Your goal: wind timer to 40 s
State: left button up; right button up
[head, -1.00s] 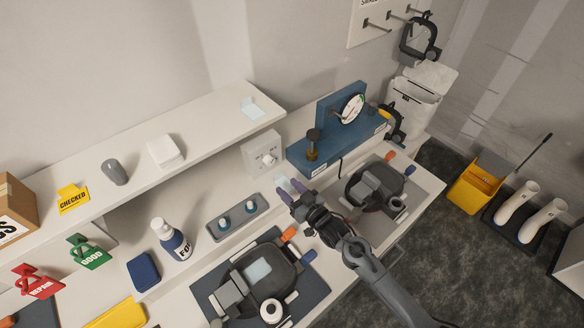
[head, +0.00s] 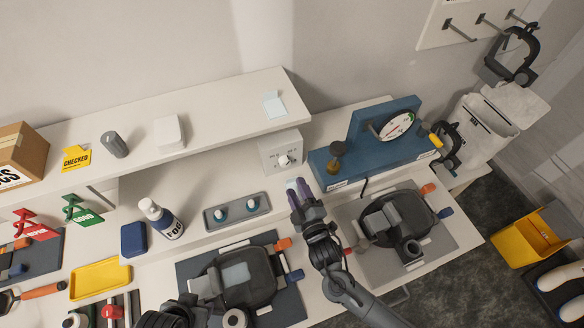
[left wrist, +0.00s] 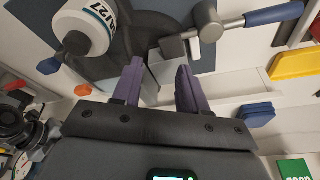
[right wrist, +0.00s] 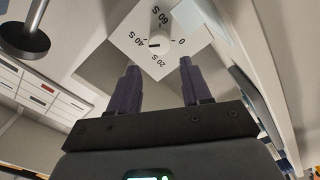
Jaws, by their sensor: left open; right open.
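The timer (head: 271,153) is a white box with a round knob (head: 284,161) on its front, below the right end of the shelf. In the right wrist view the timer's face (right wrist: 140,52) shows marks 0, 20 S, 40 S and 60 S around the pale knob (right wrist: 160,38). My right gripper (head: 298,186) is open and empty in front of and below the timer. In its wrist view the fingertips (right wrist: 160,68) are spread, pointing towards the timer, apart from the knob.
A blue stand (head: 355,160) with a round gauge is right of the timer. A grey tray (head: 207,222) with two teal knobs lies left of my right gripper. Dark devices (head: 245,275) (head: 405,215) sit on mats. The shelf (head: 230,118) runs above the bench.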

aim_at(286, 165)
jog(key=x, duration=0.8)
jog(key=c, duration=0.7)
jog(key=shift+c, duration=0.2)
dwell(0.6)
jog(key=o, duration=0.7)
jog(key=shift+o, duration=0.2)
jog(key=shift+d, duration=0.1)
jog(key=v, duration=1)
jog(key=shift+s, duration=0.4)
